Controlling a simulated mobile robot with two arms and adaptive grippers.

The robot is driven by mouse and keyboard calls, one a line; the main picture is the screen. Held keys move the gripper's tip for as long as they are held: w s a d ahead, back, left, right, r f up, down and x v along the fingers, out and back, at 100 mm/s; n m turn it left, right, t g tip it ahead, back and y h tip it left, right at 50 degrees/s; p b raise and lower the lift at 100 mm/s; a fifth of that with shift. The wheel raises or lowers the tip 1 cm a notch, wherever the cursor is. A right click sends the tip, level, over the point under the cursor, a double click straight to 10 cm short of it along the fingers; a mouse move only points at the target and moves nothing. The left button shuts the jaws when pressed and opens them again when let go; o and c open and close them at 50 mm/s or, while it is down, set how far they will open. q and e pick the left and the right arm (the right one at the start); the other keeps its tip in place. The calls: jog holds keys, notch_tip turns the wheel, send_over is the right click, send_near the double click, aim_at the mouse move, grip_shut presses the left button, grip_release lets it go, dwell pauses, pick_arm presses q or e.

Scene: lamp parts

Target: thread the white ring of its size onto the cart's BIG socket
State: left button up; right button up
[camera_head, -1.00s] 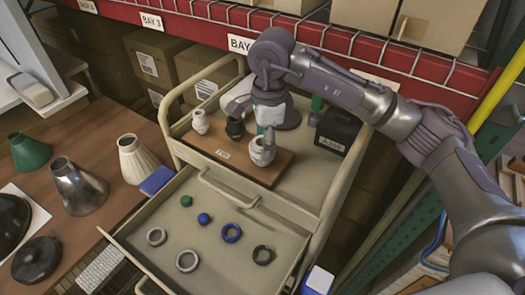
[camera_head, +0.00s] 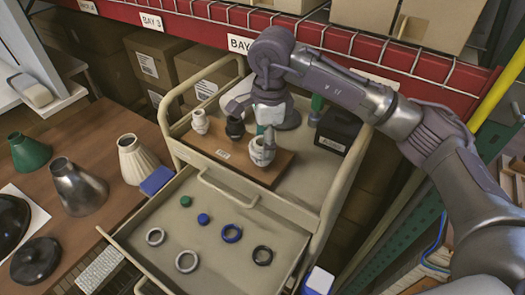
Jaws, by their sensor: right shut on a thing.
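The cart's wooden board (camera_head: 213,146) carries a small white socket (camera_head: 200,121), a dark socket (camera_head: 235,128) and, at the right, the big white socket (camera_head: 261,156). My right gripper (camera_head: 268,132) points down directly over the big socket, shut on a white ring at its top. The ring and socket blend together, so I cannot tell how far the ring is around it. My left gripper is not in view.
A black box (camera_head: 338,130) stands right of the board. Lamp shades (camera_head: 137,160) stand on the left table.

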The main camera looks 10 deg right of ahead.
jog(key=shift+s+f, duration=0.15)
jog(key=shift+f, duration=0.25)
jog(key=m+b, duration=0.1)
jog(key=m, duration=0.2)
jog(key=shift+f, duration=0.15)
jog(key=m, duration=0.3)
jog(key=shift+s+m+b, duration=0.15)
jog(key=shift+m+b, duration=0.25)
jog(key=m, duration=0.2)
jog(key=shift+a+m, duration=0.1)
jog(key=shift+m, duration=0.3)
jog(key=m, duration=0.2)
jog(key=m+b, duration=0.1)
jog(key=m, duration=0.1)
jog(key=shift+a+t+h, duration=0.1)
jog(key=shift+t+h, duration=0.2)
